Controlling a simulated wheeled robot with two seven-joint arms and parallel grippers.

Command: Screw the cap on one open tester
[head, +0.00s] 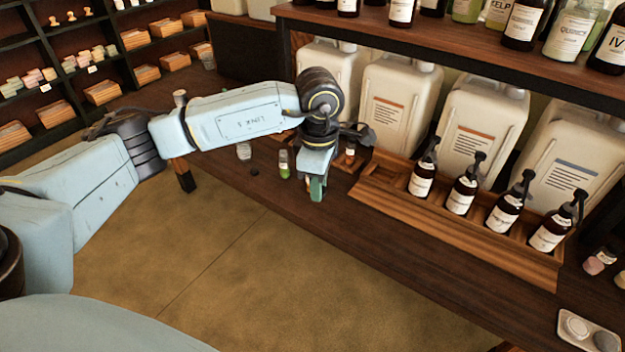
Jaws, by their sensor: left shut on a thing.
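A small tester with green liquid (284,166) stands on the dark counter, just left of my left gripper. A clear tester (244,151) stands further left, and an amber tester (350,153) with a pale label stands right of the gripper. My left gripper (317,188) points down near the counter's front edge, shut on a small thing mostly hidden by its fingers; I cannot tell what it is. My right gripper is not in view.
A wooden tray (447,230) holds several brown pump bottles (462,194) on the right. Large white canisters (397,105) stand behind, under a shelf (440,58) of bottles. A white dish (588,334) and pink jar (597,262) sit at the far right.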

